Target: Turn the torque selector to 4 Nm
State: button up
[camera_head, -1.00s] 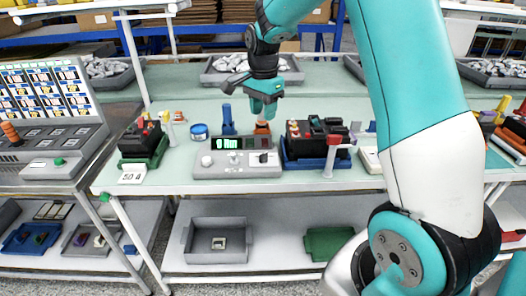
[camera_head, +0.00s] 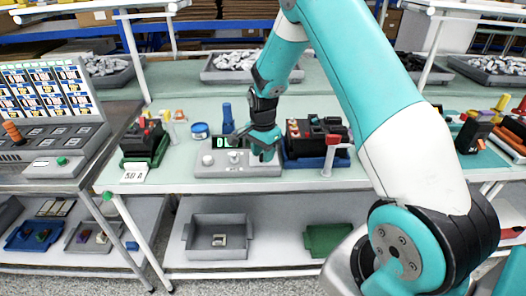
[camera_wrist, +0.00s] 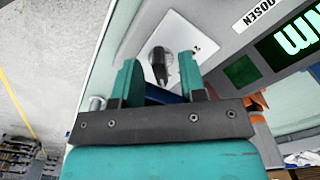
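The torque selector (camera_wrist: 158,66) is a dark knob with a pointer on a white square plate, seen in the wrist view. It sits at the right end of a grey control unit (camera_head: 215,170) on the bench. The unit's green display (camera_wrist: 290,45) shows "Nm" in the wrist view; its number is cut off there and partly covered in the head view. My gripper (camera_wrist: 158,76) is open, pointing down, with one finger on each side of the knob; I cannot tell whether they touch it. In the head view the gripper (camera_head: 263,155) hides the knob.
A black device in a blue tray (camera_head: 304,160) stands close right of the unit, with a red-topped post (camera_head: 334,150) in front. A blue upright object (camera_head: 227,118) and a round blue tin (camera_head: 200,131) stand behind. A green-based device (camera_head: 146,150) is left.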

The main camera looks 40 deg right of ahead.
jog(key=shift+c, duration=0.2)
grip_shut()
jog(key=shift+n, duration=0.3)
jog(key=n, duration=0.3)
jog(key=shift+n, duration=0.3)
jog(key=shift+s+d+n, duration=0.1)
jog(key=shift+n, duration=2.1)
jog(key=shift+o, duration=0.2)
grip_release()
